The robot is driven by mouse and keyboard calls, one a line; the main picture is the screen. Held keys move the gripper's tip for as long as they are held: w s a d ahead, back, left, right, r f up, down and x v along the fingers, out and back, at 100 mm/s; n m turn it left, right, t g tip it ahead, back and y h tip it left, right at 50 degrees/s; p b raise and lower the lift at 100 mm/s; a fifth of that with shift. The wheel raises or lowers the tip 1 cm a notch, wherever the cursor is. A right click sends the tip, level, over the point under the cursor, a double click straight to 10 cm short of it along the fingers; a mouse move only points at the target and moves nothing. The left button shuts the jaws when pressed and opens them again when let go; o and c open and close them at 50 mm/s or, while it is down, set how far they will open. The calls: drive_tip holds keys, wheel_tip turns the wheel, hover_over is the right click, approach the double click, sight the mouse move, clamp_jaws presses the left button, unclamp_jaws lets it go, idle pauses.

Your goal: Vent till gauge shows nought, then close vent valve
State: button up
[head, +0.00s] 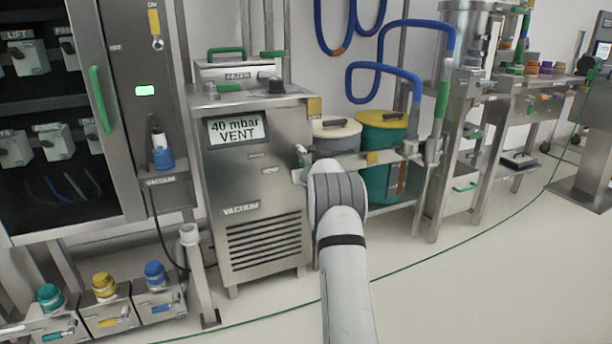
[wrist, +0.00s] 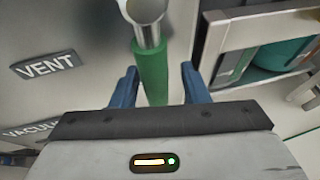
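The vacuum unit (head: 262,175) is a steel cabinet with a display (head: 236,129) that reads "40 mbar VENT". The vent valve's lever has a green grip (wrist: 151,78) on a steel stem (wrist: 147,25), beside the "VENT" label (wrist: 44,65) in the wrist view. My gripper (wrist: 159,72) is open, its two blue fingers on either side of the green grip. A gap shows between the grip and the right finger; the left finger is close to it, and contact there is unclear. In the head view my arm hides most of the valve and the gripper.
A steel frame with a teal drum (head: 384,185) stands right of the unit. A post (head: 198,270) and several capped boxes (head: 107,312) stand at the lower left. A blue hose (head: 385,70) hangs behind. A green line crosses the open floor (head: 480,290) at right.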

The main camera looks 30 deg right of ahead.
drive_tip(key=shift+a, duration=0.1)
drive_tip(key=shift+s+a+r, duration=0.15)
drive_tip(key=shift+s, duration=0.1)
drive_tip(key=shift+v, duration=3.55)
